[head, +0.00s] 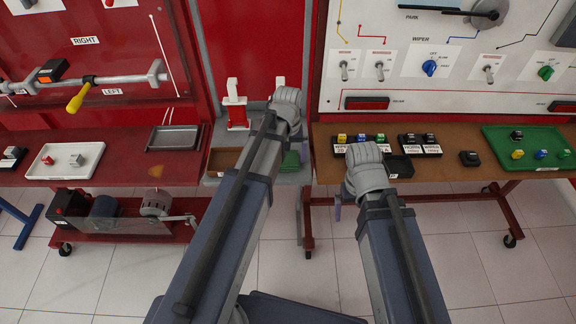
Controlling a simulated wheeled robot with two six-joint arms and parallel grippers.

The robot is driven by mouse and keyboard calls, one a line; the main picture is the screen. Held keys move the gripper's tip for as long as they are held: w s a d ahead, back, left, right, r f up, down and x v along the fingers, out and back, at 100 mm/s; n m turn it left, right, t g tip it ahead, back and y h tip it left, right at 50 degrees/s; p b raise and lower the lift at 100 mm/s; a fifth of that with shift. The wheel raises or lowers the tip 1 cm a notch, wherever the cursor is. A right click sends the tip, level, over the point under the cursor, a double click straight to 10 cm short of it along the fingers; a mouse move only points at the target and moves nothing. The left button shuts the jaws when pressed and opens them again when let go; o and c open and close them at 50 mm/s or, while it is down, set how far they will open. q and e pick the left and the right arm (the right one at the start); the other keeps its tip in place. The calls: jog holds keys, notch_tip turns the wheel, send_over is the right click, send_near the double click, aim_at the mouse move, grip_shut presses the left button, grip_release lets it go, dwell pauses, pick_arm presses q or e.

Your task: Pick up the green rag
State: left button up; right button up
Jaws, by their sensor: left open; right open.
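The green rag (291,161) is a small dark green cloth on the narrow grey stand in the middle of the head view. It lies just right of my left forearm, which may cover part of it. My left gripper (287,100) is open, beyond and above the rag, in front of the red panel. Its fingers are mostly hidden behind the wrist. My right gripper (364,160) is open, to the right of the rag, over the front edge of the brown bench. Its fingers are also hidden. Neither gripper is seen touching the rag.
A brown tray (222,161) and a red-and-white item (236,112) are on the stand, left of my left arm. A grey tray (174,139) and white tray (65,160) lie on the left bench. Labelled coloured blocks, a black tray (398,167) and a green tray (500,161) occupy the right bench.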

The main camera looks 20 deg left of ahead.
aim_at(288, 157)
pick_arm(q)
jog(key=shift+c, duration=0.4)
jog(key=c, duration=1)
notch_tip(288, 157, up, 10)
jog(key=p, duration=1)
